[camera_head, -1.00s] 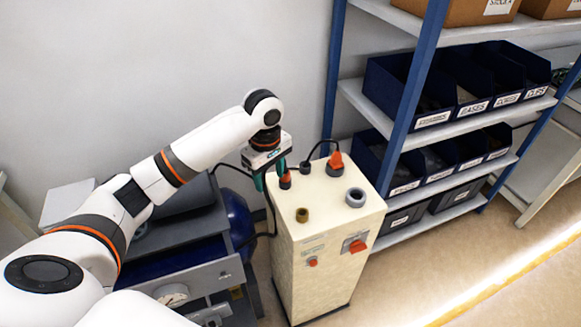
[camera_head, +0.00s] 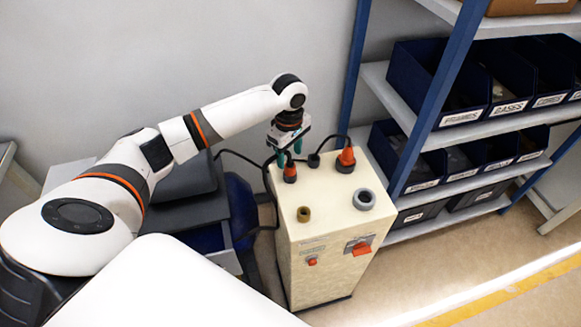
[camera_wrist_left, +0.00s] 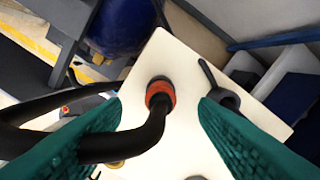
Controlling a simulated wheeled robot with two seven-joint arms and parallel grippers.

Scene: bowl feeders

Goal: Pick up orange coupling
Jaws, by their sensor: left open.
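One orange coupling (camera_head: 290,173) with a black hose stands near the back left of the cream cabinet top (camera_head: 325,208). My left gripper (camera_head: 289,154), with green fingers, is open right above it. In the left wrist view the coupling (camera_wrist_left: 160,93) shows as an orange ring around the hose end, between the spread fingertips (camera_wrist_left: 160,103). The hose bends towards the lower left, across the left finger. A second orange coupling (camera_head: 346,160), cone-shaped with a black hose, stands farther right at the back. My right gripper is not in view.
A brass ring (camera_head: 304,214), a grey ring (camera_head: 363,199) and a black fitting (camera_head: 314,160) are on the cabinet top. A red switch (camera_head: 361,248) is on its front. A blue-post shelf with bins (camera_head: 460,105) stands to the right. The wall is behind.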

